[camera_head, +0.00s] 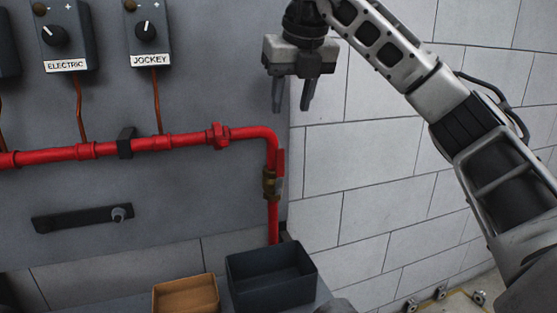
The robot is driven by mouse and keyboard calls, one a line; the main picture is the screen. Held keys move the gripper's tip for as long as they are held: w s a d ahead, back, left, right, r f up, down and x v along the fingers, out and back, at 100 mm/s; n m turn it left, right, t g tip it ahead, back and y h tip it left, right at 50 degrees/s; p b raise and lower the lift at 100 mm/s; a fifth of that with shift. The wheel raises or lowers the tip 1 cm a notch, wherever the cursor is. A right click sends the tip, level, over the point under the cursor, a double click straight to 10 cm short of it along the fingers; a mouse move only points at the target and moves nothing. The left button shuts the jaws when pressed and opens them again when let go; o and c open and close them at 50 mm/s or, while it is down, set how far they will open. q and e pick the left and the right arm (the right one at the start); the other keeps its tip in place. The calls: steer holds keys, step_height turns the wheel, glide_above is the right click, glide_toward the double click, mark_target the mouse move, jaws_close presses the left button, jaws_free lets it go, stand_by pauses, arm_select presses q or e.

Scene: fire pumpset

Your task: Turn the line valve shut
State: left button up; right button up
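The line valve (269,183) is a brass body on the vertical stretch of red pipe at the right edge of the grey panel. Its red lever (281,164) points up, alongside the pipe and in line with it. My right gripper (292,108) is above the valve, pointing down, with its two fingers spread apart and nothing between them. In the picture it is clear of the lever and the pipe bend. My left gripper is not in view.
A red pipe (190,141) runs across the panel and bends down. Control boxes labelled ELECTRIC (66,38) and JOCKEY (150,32) hang above it. A dark bar (80,219) is mounted below. A dark bin (272,294) and a brown box (187,295) stand beneath.

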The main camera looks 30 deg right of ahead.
mark_target(281, 158)
steer(key=x, duration=1.4)
steer(key=shift+a+f, duration=0.1)
steer(key=shift+w+f, duration=0.2)
steer(key=shift+f, duration=0.35)
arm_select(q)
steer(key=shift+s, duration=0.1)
arm_select(e)
steer(key=shift+f, duration=0.1)
jaws_close()
steer(key=shift+w+a+n+g+h+p, duration=0.25)
steer(key=shift+a+n+g+h+p, duration=0.05)
steer(key=shift+a+h+p, duration=0.65)
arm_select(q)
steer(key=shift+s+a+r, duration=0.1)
arm_select(e)
steer(key=shift+f+h, duration=0.1)
steer(key=shift+h, duration=0.15)
